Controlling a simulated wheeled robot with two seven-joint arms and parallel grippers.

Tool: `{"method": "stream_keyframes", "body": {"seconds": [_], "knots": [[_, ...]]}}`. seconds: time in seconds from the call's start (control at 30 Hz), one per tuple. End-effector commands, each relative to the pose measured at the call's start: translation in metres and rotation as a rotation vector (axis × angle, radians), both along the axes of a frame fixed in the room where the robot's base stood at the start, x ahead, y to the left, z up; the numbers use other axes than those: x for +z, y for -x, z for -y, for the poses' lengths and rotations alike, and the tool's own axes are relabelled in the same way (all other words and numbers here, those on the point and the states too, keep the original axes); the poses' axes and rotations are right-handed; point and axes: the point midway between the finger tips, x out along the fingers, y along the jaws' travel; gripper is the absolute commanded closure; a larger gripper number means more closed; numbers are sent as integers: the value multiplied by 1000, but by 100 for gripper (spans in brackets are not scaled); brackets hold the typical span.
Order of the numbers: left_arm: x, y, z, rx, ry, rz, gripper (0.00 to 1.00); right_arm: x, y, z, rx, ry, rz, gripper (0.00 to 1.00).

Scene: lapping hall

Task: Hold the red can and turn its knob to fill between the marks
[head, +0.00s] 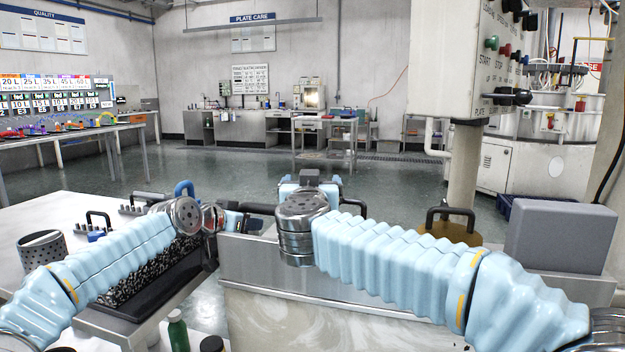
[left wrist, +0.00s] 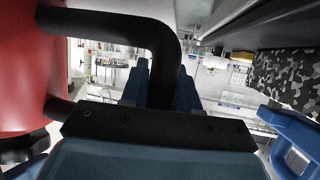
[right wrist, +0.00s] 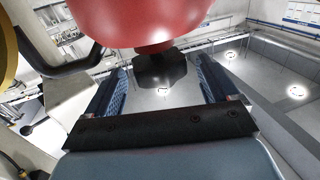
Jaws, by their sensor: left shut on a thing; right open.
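The red can (left wrist: 30,70) fills the left side of the left wrist view. Its black handle (left wrist: 165,40) bends down between the blue fingers of my left gripper (left wrist: 165,85), which is shut on it. In the right wrist view the can's rounded red end (right wrist: 145,20) is at the top, with a black knob (right wrist: 160,70) sticking out of it. My right gripper (right wrist: 160,78) is open, with a finger on each side of the knob and visible gaps between. In the head view my arms hide most of the can. Its fill marks do not show.
A bench with a steel edge (head: 250,262) is in front of me, with a grey block (head: 560,235) on its right. A perforated metal cup (head: 42,255) stands on the left table. A green bottle (head: 178,332) is below, near my left arm. A control box (head: 465,60) hangs upper right.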

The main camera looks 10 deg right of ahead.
Motion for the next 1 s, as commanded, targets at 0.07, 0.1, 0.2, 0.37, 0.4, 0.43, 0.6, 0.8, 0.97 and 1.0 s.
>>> {"method": "stream_keyframes", "body": {"seconds": [0.07,0.1,0.2,0.37,0.4,0.43,0.6,0.8,0.97,1.0], "knots": [[1,0,0,1,0,1,100,0,-15,2,-2,0,1,13],[1,0,0,1,0,1,100,-1,-21,3,-2,-1,0,13],[1,0,0,1,0,1,100,0,-32,5,-1,-1,-1,13],[0,0,0,0,1,1,100,0,-40,6,0,0,0,13],[0,0,0,0,1,1,100,0,-41,7,0,0,0,13],[0,0,0,0,1,1,100,0,-41,7,0,0,0,13],[0,0,0,0,1,1,100,0,-40,6,0,-1,1,14],[0,0,0,0,1,1,100,0,-40,6,0,-1,1,45],[0,0,0,0,1,1,100,0,-40,6,0,-1,1,64],[0,0,0,0,1,1,100,0,-40,6,-1,-1,1,64]]}}
